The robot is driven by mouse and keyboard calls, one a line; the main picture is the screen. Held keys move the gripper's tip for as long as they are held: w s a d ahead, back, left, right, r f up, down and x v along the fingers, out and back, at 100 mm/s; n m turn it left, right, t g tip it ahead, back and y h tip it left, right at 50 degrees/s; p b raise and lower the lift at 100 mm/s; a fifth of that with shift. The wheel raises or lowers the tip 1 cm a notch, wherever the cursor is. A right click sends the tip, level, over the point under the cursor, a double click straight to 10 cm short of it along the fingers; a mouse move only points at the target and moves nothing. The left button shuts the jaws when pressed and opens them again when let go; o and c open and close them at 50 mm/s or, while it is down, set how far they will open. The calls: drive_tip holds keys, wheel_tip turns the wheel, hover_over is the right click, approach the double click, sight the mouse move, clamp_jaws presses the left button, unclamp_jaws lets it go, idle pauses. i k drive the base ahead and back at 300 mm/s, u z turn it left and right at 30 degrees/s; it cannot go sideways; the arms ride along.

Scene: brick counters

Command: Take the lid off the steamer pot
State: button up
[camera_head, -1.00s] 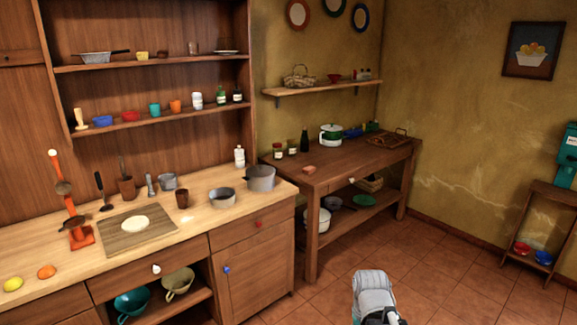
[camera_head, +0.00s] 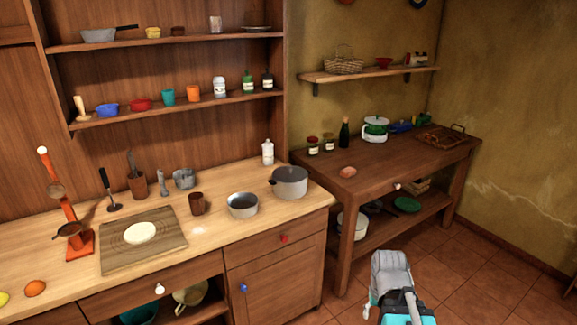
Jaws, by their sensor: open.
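A white pot with green trim and a lid (camera_head: 375,128) stands upright on the dark wooden table at the back right. I cannot tell for sure which of the two is the steamer pot. Part of my grey and teal arm shows at the bottom, low in front of the table and well apart from both pots. My gripper's fingertips cannot be made out.
An open grey pan (camera_head: 242,205) and a brown cup (camera_head: 197,204) stand left of the grey pot. Jars (camera_head: 313,146), a dark bottle (camera_head: 344,133) and a tray (camera_head: 441,137) share the table with the white pot. A shelf (camera_head: 368,73) hangs above. The tiled floor (camera_head: 490,270) at right is clear.

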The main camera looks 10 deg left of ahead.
sight(286, 174)
drive_tip(key=u, duration=0.05)
drive_tip(key=i, duration=1.45)
drive_tip(key=u, duration=0.1)
